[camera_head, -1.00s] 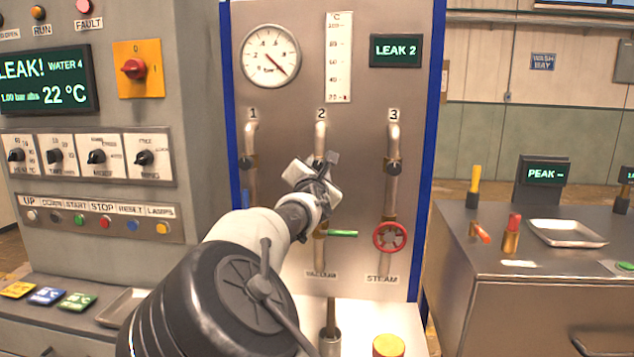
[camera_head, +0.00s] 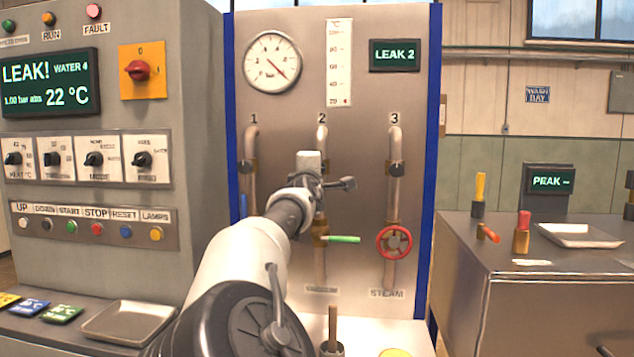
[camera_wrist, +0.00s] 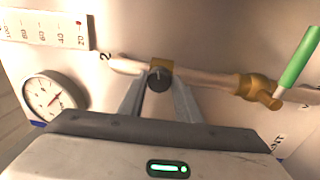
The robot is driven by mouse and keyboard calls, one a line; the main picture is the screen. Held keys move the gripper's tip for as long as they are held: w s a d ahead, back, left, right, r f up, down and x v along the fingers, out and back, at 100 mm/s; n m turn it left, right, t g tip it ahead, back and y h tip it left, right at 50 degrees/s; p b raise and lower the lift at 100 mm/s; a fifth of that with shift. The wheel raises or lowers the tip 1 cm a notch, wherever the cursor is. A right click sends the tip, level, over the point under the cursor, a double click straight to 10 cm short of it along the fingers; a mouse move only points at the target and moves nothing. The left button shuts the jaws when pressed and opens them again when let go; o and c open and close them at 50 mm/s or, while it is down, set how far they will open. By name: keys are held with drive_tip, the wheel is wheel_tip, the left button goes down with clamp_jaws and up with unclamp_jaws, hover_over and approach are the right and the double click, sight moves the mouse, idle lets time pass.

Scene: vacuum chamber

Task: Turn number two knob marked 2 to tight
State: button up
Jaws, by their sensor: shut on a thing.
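Knob 2 (camera_wrist: 159,78) is a small dark round knob on a brass fitting, set in the pipe below the label "2" (camera_head: 321,118). In the wrist view my gripper (camera_wrist: 159,92) has one finger on each side of this knob and is shut on it. In the head view my gripper (camera_head: 313,168) is in front of pipe 2 and hides the knob. I cannot read the knob's turn angle. The panel display (camera_head: 394,54) reads "LEAK 2".
A green-handled valve (camera_head: 342,239) sits lower on pipe 2. Pipe 3 at right carries a dark knob (camera_head: 396,169) and a red handwheel (camera_head: 394,242). Pipe 1's fitting (camera_head: 247,168) is at left. A gauge (camera_head: 272,62) and a scale (camera_head: 339,62) are above.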

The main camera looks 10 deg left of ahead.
drive_tip(key=shift+m+b, duration=0.7)
drive_tip(key=shift+m, duration=0.5)
drive_tip(key=o, duration=1.1)
drive_tip(key=shift+c, duration=0.2)
drive_tip(key=s+f, duration=0.1)
drive_tip(key=s, duration=1.6)
drive_tip(key=shift+s+a+f+b, duration=0.2)
drive_tip(key=shift+a+b, duration=0.1)
drive_tip(key=shift+b, duration=0.15)
